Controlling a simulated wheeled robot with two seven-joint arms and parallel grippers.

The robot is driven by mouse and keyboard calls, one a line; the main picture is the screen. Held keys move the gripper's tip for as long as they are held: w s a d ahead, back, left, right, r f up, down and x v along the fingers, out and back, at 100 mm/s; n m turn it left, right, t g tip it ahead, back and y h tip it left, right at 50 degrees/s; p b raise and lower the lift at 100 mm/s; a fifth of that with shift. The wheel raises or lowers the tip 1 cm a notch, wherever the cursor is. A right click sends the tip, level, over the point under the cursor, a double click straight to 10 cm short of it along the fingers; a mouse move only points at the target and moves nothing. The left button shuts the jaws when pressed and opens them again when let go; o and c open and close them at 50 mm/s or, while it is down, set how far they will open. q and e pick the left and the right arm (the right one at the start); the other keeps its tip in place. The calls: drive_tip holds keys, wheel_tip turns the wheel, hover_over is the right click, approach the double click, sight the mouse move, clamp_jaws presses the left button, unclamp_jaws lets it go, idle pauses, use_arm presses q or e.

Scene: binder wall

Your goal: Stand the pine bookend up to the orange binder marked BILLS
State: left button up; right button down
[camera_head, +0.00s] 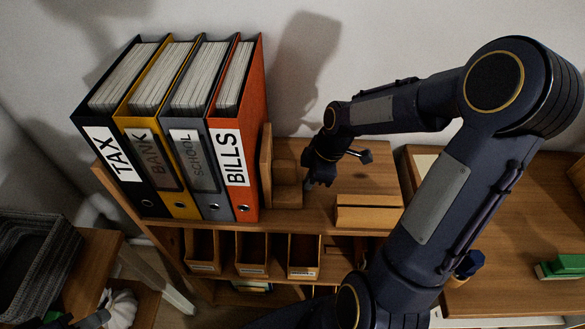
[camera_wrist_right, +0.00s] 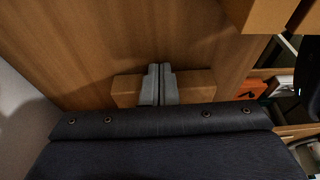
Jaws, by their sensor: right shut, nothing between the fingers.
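The orange binder marked BILLS (camera_head: 238,150) stands upright at the right end of the binder row in the head view. The pine bookend (camera_head: 266,165) stands upright at its right side, with its lower block reaching right; it looks touching or very nearly so. My right gripper (camera_head: 309,183) is just right of the bookend, low over the shelf top, shut and empty. In the right wrist view, the shut fingers (camera_wrist_right: 159,85) lie in front of a wooden piece (camera_wrist_right: 128,90), probably the bookend. Part of my left gripper (camera_head: 92,320) shows at the bottom left edge; its jaws are unclear.
Binders marked TAX (camera_head: 112,150), BANK (camera_head: 155,150) and SCHOOL (camera_head: 197,155) stand left of BILLS. A wooden box (camera_head: 368,213) sits right of the gripper on the shelf top (camera_head: 370,180). Small open bins (camera_head: 252,255) fill the shelf below. A dark basket (camera_head: 35,255) stands lower left.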

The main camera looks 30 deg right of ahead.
sight(322, 188)
drive_tip(key=shift+w+a, duration=0.2)
drive_tip(key=shift+a, duration=0.15)
drive_tip(key=shift+s+d, duration=0.4)
drive_tip(key=shift+d, duration=0.35)
drive_tip(key=shift+s+d, duration=0.45)
drive_tip(key=shift+d, duration=0.3)
drive_tip(key=shift+s+d, duration=0.4)
drive_tip(key=shift+d, duration=0.35)
wheel_tip(322, 188, up, 10)
drive_tip(key=p, duration=0.7)
drive_tip(key=shift+p, duration=0.35)
